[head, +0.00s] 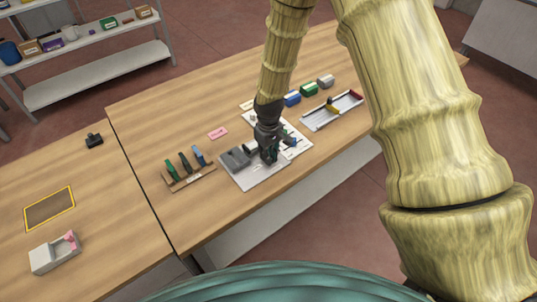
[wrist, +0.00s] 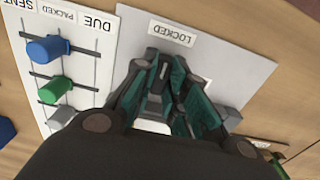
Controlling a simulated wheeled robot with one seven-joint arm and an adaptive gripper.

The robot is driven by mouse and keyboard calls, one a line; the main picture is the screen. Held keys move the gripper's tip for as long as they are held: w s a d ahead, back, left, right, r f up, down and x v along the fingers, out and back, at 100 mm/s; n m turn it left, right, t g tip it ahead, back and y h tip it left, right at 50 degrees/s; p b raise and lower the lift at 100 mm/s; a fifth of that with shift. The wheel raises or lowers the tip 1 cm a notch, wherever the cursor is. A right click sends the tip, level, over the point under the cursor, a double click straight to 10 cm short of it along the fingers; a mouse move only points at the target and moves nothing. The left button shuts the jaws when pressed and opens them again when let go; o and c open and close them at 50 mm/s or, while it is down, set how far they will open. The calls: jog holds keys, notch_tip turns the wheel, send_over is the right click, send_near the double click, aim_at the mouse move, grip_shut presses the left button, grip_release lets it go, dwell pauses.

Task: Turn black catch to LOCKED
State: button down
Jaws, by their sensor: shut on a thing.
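My gripper (head: 268,150) reaches down over the grey-white plate (head: 250,180) on the wooden table. In the wrist view my gripper (wrist: 160,92) has its dark green-padded fingers closed around the black catch (wrist: 155,84), which is mostly hidden between them. A LOCKED label (wrist: 171,35) is on the plate just beyond the fingertips, upside down in that view. The catch's exact angle cannot be told. In the head view my gripper covers the catch.
Beside the plate is a white board (wrist: 68,15) marked DUE, PACKED and SENT, with a blue peg (wrist: 47,49) and a green peg (wrist: 54,90). A rack of coloured-handled tools (head: 189,176) stands to the left. A divided tray (head: 332,110) lies to the right.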

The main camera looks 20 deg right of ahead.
jog(key=c, duration=1.4)
grip_release()
jog(key=shift+c, duration=0.2)
jog(key=shift+r, duration=0.1)
notch_tip(320, 180, up, 12)
